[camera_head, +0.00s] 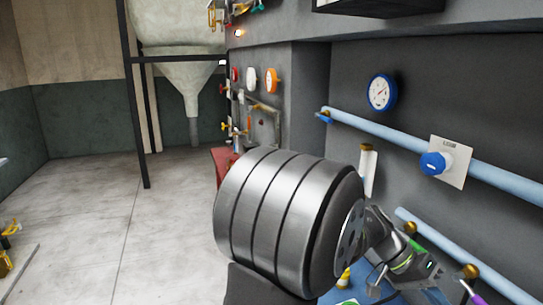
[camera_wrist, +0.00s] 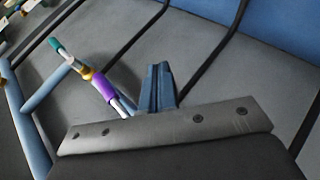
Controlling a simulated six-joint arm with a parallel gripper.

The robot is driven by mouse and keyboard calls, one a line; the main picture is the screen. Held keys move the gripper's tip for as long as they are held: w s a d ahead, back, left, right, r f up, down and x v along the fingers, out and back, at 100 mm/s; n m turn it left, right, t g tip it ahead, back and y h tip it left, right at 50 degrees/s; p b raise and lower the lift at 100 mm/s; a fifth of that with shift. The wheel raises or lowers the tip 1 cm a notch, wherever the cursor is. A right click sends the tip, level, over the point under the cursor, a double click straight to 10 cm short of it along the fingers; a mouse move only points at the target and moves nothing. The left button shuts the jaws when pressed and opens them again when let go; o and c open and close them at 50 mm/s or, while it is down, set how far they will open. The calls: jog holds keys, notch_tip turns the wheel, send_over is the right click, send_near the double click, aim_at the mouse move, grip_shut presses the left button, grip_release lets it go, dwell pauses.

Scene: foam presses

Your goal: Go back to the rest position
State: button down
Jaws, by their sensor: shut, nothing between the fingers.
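My gripper (camera_wrist: 160,72) shows in the wrist view as two dark blue fingers side by side, shut with nothing between them. They stand up beyond a grey bracket with dark screws. The fingers point toward a grey panel surface and appear apart from it. In the head view the large ribbed metal cylinder in the middle hides much of the space behind it, and I cannot make out the fingertips there.
A purple-and-green rod (camera_wrist: 96,84) lies left of the fingers. On the right wall are a light blue pipe (camera_head: 390,138), a blue-rimmed gauge (camera_head: 382,92) and a blue knob (camera_head: 434,163). A hopper (camera_head: 190,70) stands at back left. The left floor (camera_head: 85,215) is mostly clear.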

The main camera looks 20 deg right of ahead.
jog(key=w+m+t, duration=0.1)
jog(key=w+t, duration=0.3)
jog(key=w, duration=0.2)
jog(key=shift+d+r, duration=0.15)
jog(key=shift+r, duration=0.2)
jog(key=c, duration=2.2)
grip_release()
jog(key=c, duration=1.4)
grip_release()
jog(key=shift+f, duration=0.1)
